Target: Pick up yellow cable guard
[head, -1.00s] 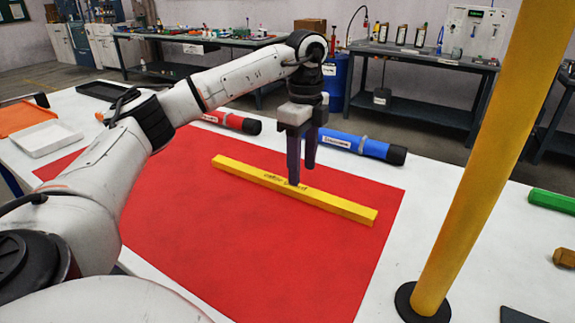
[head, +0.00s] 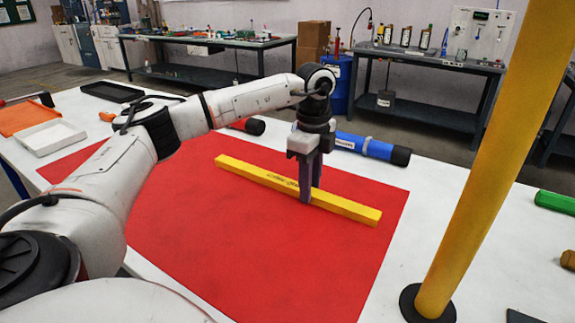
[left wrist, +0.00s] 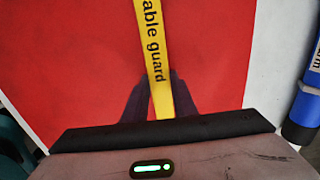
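The yellow cable guard (head: 340,203) is a long bar lying on the red mat (head: 215,240), with dark lettering on its face. It also shows in the left wrist view (left wrist: 150,42), running between the fingers. My left gripper (head: 311,190) points down at the bar, right of its middle, with one finger on each side. In the left wrist view the dark fingers (left wrist: 161,92) lie close against both sides of the bar, with no clear gap. The bar still appears to rest on the mat. My right gripper is not in view.
A blue tube (head: 378,149) and a red tube (head: 250,126) lie behind the mat. A yellow post (head: 480,170) on a black base stands at the right. A white tray (head: 50,137) lies at the left. The front of the mat is clear.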

